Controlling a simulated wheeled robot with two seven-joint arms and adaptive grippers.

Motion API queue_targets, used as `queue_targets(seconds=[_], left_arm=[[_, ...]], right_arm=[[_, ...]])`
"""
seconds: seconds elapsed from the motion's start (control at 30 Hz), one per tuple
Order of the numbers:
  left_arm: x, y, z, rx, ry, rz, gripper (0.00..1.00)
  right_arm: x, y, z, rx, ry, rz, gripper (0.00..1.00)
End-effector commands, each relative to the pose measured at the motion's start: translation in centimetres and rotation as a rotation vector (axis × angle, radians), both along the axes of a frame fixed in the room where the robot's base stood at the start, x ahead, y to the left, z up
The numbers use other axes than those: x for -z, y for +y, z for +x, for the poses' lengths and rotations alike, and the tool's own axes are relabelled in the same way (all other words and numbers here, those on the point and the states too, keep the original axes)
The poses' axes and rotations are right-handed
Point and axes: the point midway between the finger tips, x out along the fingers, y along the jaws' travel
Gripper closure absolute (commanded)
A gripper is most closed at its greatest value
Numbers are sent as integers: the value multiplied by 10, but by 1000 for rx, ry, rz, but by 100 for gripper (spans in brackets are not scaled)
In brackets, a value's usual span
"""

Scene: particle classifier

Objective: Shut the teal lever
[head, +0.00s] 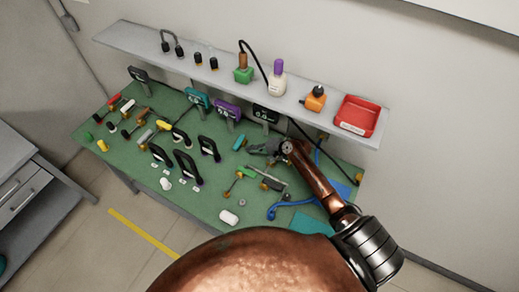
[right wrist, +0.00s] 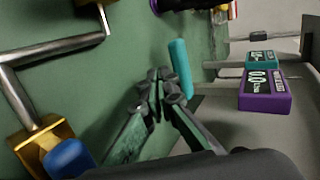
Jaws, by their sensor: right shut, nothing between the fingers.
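The teal lever (head: 239,143) is on the green panel, just left of my right gripper in the head view. In the right wrist view its teal handle (right wrist: 180,68) stands just beyond and slightly right of the fingertips. My right gripper (head: 252,149) is shut with nothing held, low over the panel. Its closed fingers also show in the right wrist view (right wrist: 161,88), close to the handle; whether they touch it I cannot tell. The lever's base is hard to make out. My left gripper is not in view.
A purple meter (head: 227,108) and a teal meter (head: 197,98) stand behind the lever. Black handles (head: 208,148) stand to its left. A green lever (head: 246,171) lies nearer. The shelf behind carries bottles and a red tray (head: 358,115).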

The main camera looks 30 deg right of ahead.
Motion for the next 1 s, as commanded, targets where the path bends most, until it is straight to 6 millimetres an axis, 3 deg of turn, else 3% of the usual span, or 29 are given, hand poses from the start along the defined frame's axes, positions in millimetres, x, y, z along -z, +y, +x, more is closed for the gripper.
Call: queue_targets(seconds=[0.2, 0.53, 1.0], left_arm=[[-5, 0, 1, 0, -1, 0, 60], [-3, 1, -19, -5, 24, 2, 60], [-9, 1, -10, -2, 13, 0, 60]], right_arm=[[-3, 15, 20, -2, -2, 0, 100], [-2, 17, 24, -1, -2, -1, 100], [-3, 34, 35, -6, -3, 1, 100]])
